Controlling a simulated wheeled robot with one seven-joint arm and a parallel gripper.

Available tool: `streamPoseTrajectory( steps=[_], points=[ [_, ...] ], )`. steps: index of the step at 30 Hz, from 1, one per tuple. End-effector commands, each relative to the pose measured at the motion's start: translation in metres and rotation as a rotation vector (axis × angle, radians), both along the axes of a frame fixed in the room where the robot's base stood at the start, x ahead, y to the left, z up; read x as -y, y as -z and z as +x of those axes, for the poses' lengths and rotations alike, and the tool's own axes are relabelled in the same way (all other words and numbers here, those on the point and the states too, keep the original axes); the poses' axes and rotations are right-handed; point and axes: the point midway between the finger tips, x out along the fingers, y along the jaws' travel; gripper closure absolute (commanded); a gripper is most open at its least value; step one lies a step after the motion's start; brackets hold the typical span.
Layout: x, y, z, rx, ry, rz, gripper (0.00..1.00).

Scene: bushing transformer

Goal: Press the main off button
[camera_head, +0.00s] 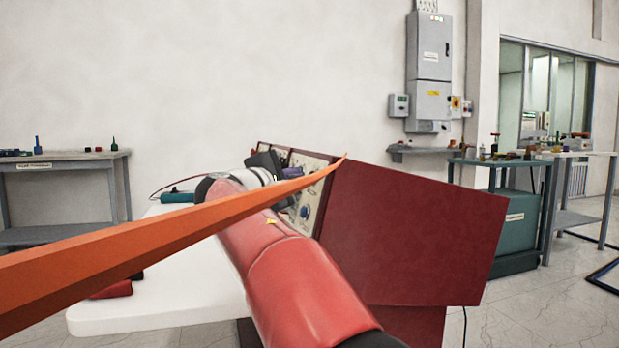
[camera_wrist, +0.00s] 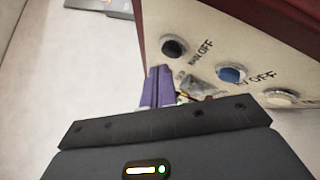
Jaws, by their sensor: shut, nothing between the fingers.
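The pale control panel (camera_wrist: 205,75) carries a black button (camera_wrist: 174,46), a blue button (camera_wrist: 231,74) and a white button (camera_wrist: 281,98) in the wrist view. Tilted lettering beside the black button appears to read "MAIN OFF"; the label near the blue one ends in "OFF". My gripper (camera_wrist: 158,72) is shut and empty. Its purple fingers show just below the black button in the picture, apart from it. In the head view the panel sits on a dark red cabinet (camera_head: 405,235), with a blue knob or button (camera_head: 305,212) showing; my arm hides part of it.
A long orange tapered shape (camera_head: 150,235) crosses the head view in front of my arm. A white tabletop (camera_head: 185,290) stands left of the cabinet. A grey shelf (camera_head: 60,163) is at far left, and a teal bench (camera_head: 515,215) is at right. Grey boxes (camera_head: 430,75) hang on the wall.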

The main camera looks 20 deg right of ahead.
Motion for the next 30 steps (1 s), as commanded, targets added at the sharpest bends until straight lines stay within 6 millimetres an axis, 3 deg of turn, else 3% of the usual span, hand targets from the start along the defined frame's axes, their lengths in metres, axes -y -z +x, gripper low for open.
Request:
streamPoseTrajectory(
  steps=[30],
  points=[
    [0.0086, 0.0017, -0.0001, 0.000, 0.000, 0.000, 1.00]
  ],
)
